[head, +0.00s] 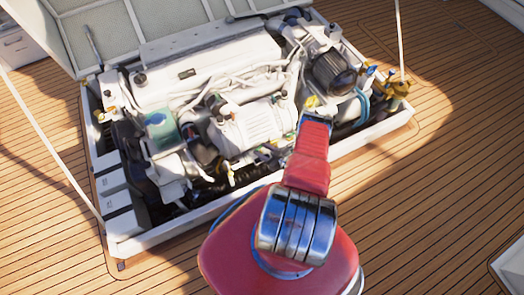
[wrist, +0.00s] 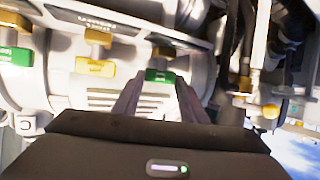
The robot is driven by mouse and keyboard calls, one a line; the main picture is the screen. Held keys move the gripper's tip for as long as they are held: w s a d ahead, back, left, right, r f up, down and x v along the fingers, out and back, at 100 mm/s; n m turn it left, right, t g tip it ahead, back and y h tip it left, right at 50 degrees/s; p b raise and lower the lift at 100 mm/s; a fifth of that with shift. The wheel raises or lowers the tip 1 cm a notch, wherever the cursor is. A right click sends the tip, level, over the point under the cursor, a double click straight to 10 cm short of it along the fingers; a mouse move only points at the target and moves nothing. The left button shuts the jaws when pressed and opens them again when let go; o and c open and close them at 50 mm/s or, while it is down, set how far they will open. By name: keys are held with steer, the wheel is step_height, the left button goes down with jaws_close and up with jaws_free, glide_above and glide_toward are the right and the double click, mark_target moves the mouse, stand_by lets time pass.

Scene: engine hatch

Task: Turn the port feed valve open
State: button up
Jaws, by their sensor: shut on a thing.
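My gripper (wrist: 158,84) reaches forward in the wrist view, its two grey fingers on either side of a green valve handle (wrist: 160,76). It is shut on this handle, which has a brass part above it. Which valve is the port feed valve I cannot read; the dark label plate (wrist: 92,20) is upside down and blurred. To the left are a yellow handle (wrist: 95,67) and another green handle (wrist: 15,55), both on brass fittings.
The white engine (head: 215,70) sits in an open hatch with a pale rim (head: 190,226). The raised lid (head: 110,35) stands behind. Pipes and brass fittings (head: 398,88) crowd the right side. Wooden deck (head: 450,130) around the hatch is clear.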

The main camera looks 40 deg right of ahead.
steer(key=shift+n+y, duration=0.3)
steer(key=o, duration=1)
steer(key=shift+o, duration=0.2)
steer(key=shift+a+m+h, duration=0.15)
steer(key=shift+m+h, duration=0.45)
steer(key=shift+h, duration=0.3)
steer(key=v, duration=1.4)
steer(key=s+f+m+g, duration=0.2)
steer(key=s+f+g, duration=0.2)
steer(key=f+g, duration=0.1)
steer(key=shift+s+m+g, duration=0.15)
steer(key=shift+m+g, duration=0.25)
steer(key=shift+g, duration=0.2)
steer(key=shift+c, duration=0.2)
